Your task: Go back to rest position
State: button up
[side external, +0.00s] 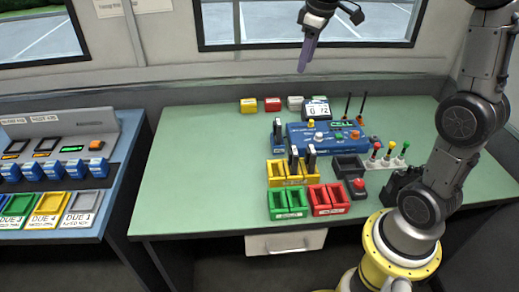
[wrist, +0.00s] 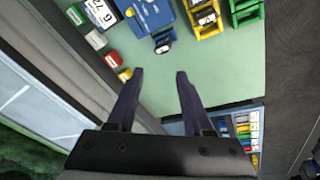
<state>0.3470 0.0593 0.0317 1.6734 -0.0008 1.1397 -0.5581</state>
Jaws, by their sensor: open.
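My gripper (side external: 304,58) hangs high above the back of the green table (side external: 195,170), near the window, well clear of everything on the table. In the side view the fingers overlap and look like one purple-grey piece pointing down.
A blue device (side external: 325,136), yellow bins (side external: 277,172), green bins (side external: 288,204) and red bins (side external: 328,199) stand on the table's right half. Several small blocks line the back, including a yellow one (side external: 248,105). A blue station (side external: 60,170) stands left. The table's left half is clear.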

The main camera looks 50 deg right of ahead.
jog(key=s+a+r+t, duration=0.2)
jog(key=s+a+r, duration=0.1)
jog(key=s+a, duration=0.75)
jog(key=s+a+f+m+t+y, duration=0.1)
jog(key=s+a+f+m, duration=0.1)
jog(key=s+f, duration=0.6)
jog(key=s+a, duration=0.1)
jog(key=s, duration=0.1)
jog(key=shift+s, duration=0.3)
jog(key=shift+c, duration=0.2)
dwell(1.9)
